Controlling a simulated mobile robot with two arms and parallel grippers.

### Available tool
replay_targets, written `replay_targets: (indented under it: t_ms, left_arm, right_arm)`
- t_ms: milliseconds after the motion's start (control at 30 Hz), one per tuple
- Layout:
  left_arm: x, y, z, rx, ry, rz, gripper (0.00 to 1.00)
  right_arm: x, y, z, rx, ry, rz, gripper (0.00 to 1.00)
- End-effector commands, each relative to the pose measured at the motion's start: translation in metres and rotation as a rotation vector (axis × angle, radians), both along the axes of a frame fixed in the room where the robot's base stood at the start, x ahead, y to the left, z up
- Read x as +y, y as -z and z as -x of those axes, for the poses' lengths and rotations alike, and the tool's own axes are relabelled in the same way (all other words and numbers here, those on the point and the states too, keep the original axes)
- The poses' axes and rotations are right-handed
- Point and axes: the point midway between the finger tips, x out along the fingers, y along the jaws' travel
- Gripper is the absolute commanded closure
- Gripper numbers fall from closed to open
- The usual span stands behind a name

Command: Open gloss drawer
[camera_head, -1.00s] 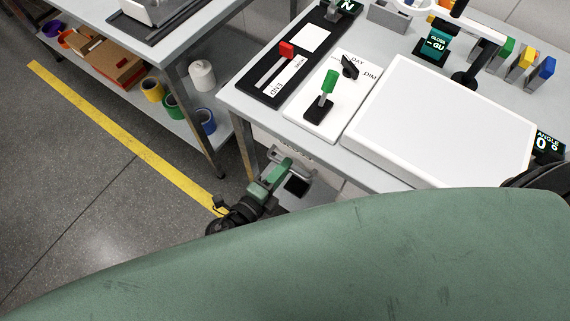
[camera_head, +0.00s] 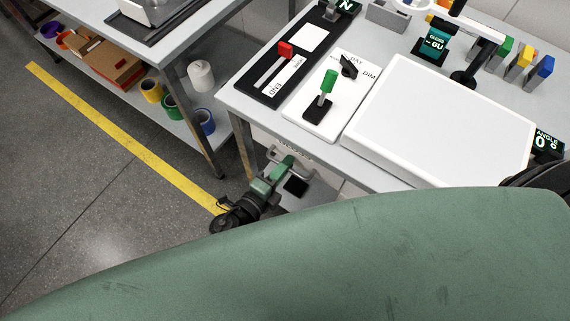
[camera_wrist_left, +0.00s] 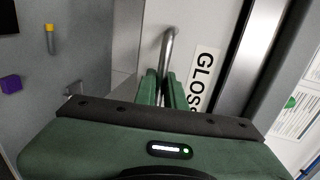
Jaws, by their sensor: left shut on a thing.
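The gloss drawer's pale front (camera_wrist_left: 225,30) shows in the left wrist view with a label (camera_wrist_left: 204,75) reading "GLOS", its end hidden by my gripper. A bent metal bar handle (camera_wrist_left: 168,45) stands out from it. My left gripper (camera_wrist_left: 163,88) is shut on this handle, its green fingers on either side of the bar. In the head view the left gripper (camera_head: 287,162) is below the front edge of the table, at the handle (camera_head: 304,174). The drawer inside is hidden, and I cannot tell how far it is out. My right gripper is not in view.
The grey table (camera_head: 238,98) above carries a red slider (camera_head: 286,50), a green-topped lever (camera_head: 328,82) and a large white panel (camera_head: 440,115). A table leg (camera_head: 246,150) stands left of the gripper. Open floor (camera_head: 90,200) lies to the left, with a yellow line.

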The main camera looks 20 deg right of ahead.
Motion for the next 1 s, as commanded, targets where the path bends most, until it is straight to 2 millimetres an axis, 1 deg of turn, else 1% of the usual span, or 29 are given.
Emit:
replay_targets:
  t_ms: [400, 1000]
  left_arm:
    - [0.0007, 0.0008, 0.0, 0.001, -0.001, -0.002, 1.0]
    - [0.001, 0.0012, 0.0, 0.001, -0.002, -0.002, 1.0]
  right_arm:
    - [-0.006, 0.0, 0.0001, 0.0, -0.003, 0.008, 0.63]
    - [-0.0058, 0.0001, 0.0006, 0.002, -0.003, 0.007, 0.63]
